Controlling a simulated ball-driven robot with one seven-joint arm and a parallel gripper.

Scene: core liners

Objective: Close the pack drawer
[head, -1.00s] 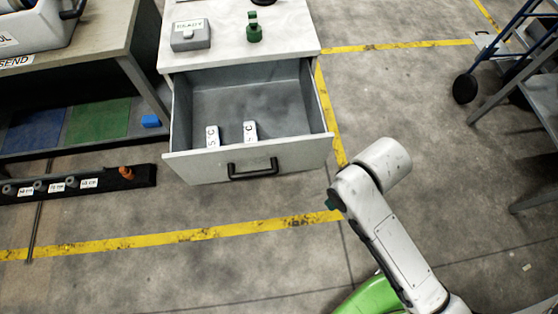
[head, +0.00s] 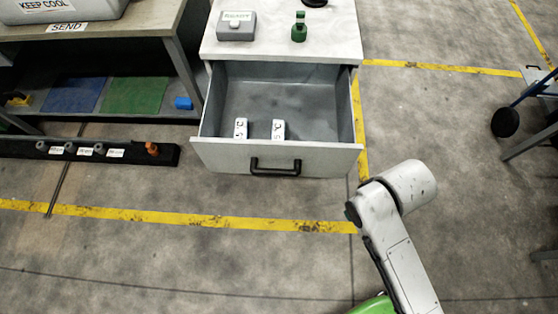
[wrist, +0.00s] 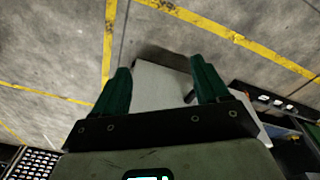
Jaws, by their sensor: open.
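The pack drawer (head: 225,157) is pulled well out of the white-topped cabinet (head: 270,49) in the head view. Its grey front carries a black bar handle (head: 275,167). Two small white labelled packs, a left one (head: 240,129) and a right one (head: 278,130), stand inside near the front. My gripper (wrist: 161,68) is open in the wrist view, with green fingers apart and nothing held. A pale panel, which looks like part of the drawer or cabinet, shows beyond and between them. In the head view my arm is right of the drawer front, and the gripper is hidden.
A grey button box (head: 237,27) and a green object (head: 299,30) sit on the cabinet top. A bench with a low shelf stands left, with a black rack (head: 100,150) on the floor before it. A cart (head: 535,110) is at far right. Floor before the drawer is clear.

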